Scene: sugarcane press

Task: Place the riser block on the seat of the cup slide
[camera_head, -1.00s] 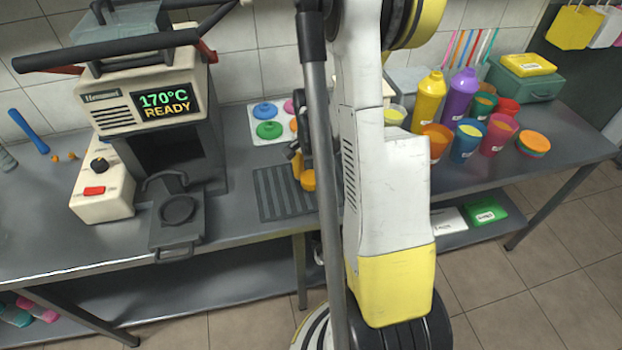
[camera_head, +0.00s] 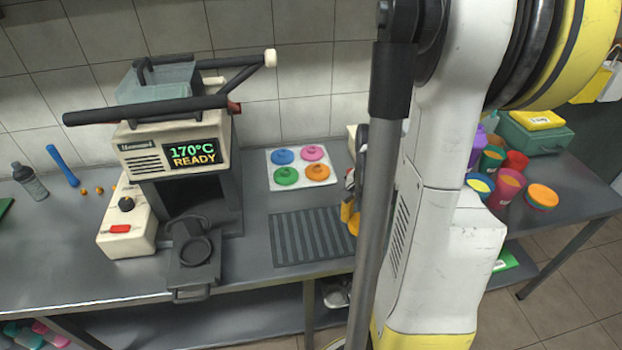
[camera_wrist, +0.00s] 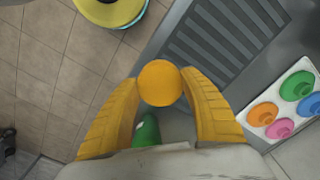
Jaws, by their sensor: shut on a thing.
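My gripper (camera_wrist: 160,85) has yellow fingers and is shut on a round orange piece (camera_wrist: 160,83), which I take as the riser block. In the head view the gripper (camera_head: 349,212) is above the right end of the ridged mat, partly hidden by a dark pole and my arm. The block's underside is hidden. The cup slide (camera_head: 192,270) is a dark tray with a handle, out at the front of the press. Its ring-shaped seat (camera_head: 193,251) looks empty. The gripper is well to the right of it.
The press (camera_head: 180,150) reads 170°C READY. A cream control box (camera_head: 125,225) stands left of the slide. A dark ridged mat (camera_head: 305,238) and a white board with coloured lids (camera_head: 300,168) lie to the right. Several cups (camera_head: 505,187) stand further right.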

